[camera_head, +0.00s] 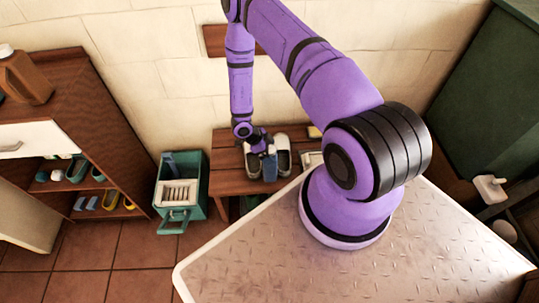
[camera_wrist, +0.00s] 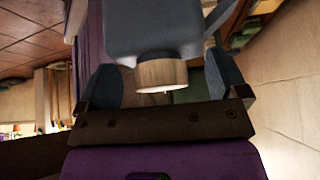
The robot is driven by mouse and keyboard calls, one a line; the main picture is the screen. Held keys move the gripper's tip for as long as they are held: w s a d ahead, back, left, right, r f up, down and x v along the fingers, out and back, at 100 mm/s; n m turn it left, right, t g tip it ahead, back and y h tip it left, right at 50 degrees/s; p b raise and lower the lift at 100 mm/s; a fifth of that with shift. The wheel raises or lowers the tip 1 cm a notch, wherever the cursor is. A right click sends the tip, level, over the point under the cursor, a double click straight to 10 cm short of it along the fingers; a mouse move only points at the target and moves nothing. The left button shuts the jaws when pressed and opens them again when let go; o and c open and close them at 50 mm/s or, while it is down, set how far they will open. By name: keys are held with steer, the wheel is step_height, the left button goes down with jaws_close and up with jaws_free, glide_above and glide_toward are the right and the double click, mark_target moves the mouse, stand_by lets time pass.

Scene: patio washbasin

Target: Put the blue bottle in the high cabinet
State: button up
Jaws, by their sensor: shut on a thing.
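My gripper (camera_head: 257,146) is above the wooden bench in the head view, shut on the blue bottle (camera_head: 270,167). In the wrist view the blue-grey bottle (camera_wrist: 155,30) shows with its round wooden cap (camera_wrist: 162,75) towards the palm, between the two fingers of my gripper (camera_wrist: 165,84). In the head view the bottle is small and partly covered by the gripper; I cannot tell whether it touches the bench. A brown wooden cabinet (camera_head: 85,110) stands at the left, with open shelves. A dark green cabinet (camera_head: 485,75) stands at the right. I cannot tell which is the high cabinet.
Grey-white shoes (camera_head: 283,158) stand on the bench (camera_head: 226,180) beside the bottle. A teal crate (camera_head: 196,200) stands left of the bench. A brown jug (camera_head: 24,78) is on the left cabinet, whose shelves hold shoes (camera_head: 77,170). Tiled floor (camera_head: 85,248) is clear in front.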

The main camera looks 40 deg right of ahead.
steer(key=shift+f, duration=1.55)
steer(key=o, duration=1.5)
steer(key=shift+f, duration=0.1)
steer(key=shift+o, duration=0.2)
steer(key=v, duration=1.2)
steer(key=shift+r, duration=0.25)
